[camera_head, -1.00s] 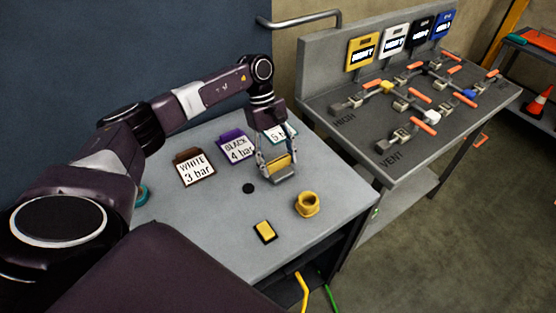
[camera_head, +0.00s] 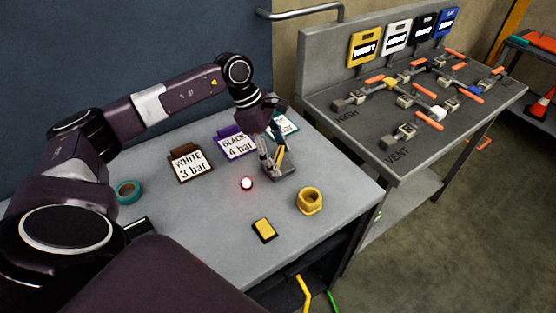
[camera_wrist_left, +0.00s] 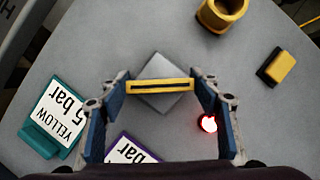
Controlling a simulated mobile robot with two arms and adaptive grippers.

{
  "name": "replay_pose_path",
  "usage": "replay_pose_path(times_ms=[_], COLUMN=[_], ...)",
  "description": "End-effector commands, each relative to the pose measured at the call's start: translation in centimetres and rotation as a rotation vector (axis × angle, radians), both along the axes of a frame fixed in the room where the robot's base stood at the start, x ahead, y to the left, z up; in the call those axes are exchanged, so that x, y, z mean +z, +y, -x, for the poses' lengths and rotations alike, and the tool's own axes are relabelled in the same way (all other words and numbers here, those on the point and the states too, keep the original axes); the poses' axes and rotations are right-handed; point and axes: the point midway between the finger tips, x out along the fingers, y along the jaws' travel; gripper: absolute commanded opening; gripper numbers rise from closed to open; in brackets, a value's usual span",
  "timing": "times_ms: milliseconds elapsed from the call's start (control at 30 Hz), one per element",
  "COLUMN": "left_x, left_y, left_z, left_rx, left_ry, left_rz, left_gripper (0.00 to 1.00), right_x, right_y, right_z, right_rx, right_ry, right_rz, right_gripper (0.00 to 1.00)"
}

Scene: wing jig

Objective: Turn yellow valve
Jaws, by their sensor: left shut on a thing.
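My left gripper (camera_head: 274,162) is shut on a yellow bar-like handle (camera_head: 281,156) above a grey square base (camera_head: 284,174) on the table. In the left wrist view, the handle (camera_wrist_left: 160,86) lies straight across between the two fingers (camera_wrist_left: 160,90), and the base (camera_wrist_left: 158,102) sits turned at an angle to it. A yellow valve block (camera_head: 391,83) is on the manifold bench at the right, below the yellow sign (camera_head: 364,48). I cannot tell its handle's exact setting. My right gripper is not in view.
On the table (camera_head: 205,215) are a lit red-white button (camera_head: 246,183), a yellow ring-shaped part (camera_head: 309,201), a yellow-black block (camera_head: 264,230), teal tape (camera_head: 128,191) and label cards. The manifold bench (camera_head: 430,155) with several orange levers stands at the right.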

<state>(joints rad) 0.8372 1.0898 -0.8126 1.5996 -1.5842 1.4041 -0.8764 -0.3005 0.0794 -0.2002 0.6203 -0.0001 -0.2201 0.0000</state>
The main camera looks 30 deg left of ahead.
Motion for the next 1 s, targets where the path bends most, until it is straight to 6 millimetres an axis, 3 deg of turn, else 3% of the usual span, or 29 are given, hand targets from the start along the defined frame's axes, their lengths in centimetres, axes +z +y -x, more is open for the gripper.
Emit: replay_pose_path(times_ms=[600, 1000], left_x=[-0.2, 0.0], left_y=[0.0, 0.0], left_z=[-0.1, -0.1], left_rx=[0.567, 0.801], left_ry=[-0.005, -0.003], left_rz=[0.000, 0.001], left_gripper=[0.33, 0.34], right_x=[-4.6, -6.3], right_y=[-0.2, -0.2], right_z=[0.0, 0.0], right_rx=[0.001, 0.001], right_ry=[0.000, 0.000], right_rz=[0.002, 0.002], right_gripper=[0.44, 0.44])
